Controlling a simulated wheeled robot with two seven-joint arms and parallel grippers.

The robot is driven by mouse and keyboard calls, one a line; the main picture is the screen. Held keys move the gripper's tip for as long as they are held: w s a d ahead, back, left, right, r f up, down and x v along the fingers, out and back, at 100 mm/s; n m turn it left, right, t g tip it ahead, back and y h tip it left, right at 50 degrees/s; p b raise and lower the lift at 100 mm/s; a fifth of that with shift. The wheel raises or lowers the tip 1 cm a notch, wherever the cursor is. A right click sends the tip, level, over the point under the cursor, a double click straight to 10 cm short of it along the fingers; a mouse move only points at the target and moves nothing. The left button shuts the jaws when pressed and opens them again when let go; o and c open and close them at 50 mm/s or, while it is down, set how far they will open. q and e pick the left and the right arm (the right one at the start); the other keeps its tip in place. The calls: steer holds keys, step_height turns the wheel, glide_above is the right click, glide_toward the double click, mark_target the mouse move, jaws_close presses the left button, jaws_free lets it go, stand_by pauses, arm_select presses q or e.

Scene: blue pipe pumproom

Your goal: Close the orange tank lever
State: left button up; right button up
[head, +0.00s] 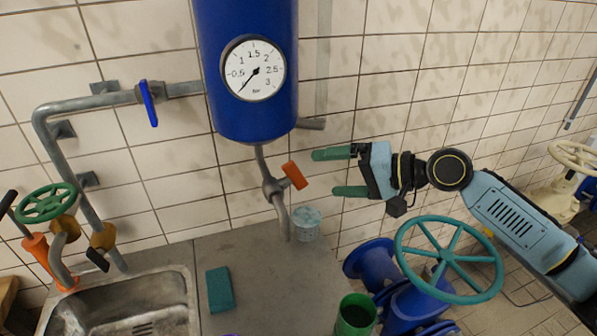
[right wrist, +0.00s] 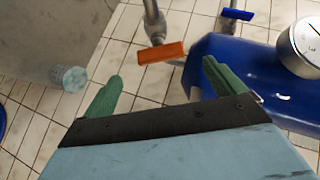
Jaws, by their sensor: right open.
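The orange tank lever (head: 294,175) sits on a valve in the grey pipe below the blue tank (head: 247,112). It is tilted, its upper end leaning left, and sticks out to the right of the pipe. My right gripper (head: 330,173) is open and empty, to the right of the lever and apart from it, fingers pointing left. In the right wrist view the orange lever (right wrist: 161,53) shows ahead, between the directions of the two green fingers (right wrist: 158,83), beyond their tips. The blue tank (right wrist: 240,75) lies behind the right finger there. My left gripper is not in view.
A pressure gauge (head: 253,69) is on the tank. A blue lever (head: 148,103) is on the left pipe. Below are a sink (head: 150,285), a teal sponge (head: 220,290) and a glass (head: 307,223) on the counter. A teal handwheel (head: 449,258) stands under my right arm.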

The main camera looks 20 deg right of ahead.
mark_target(298, 176)
steer(key=p+x, duration=0.1)
steer(key=x, duration=0.7)
steer(key=shift+w+a+f, duration=0.1)
steer(key=shift+w, duration=0.05)
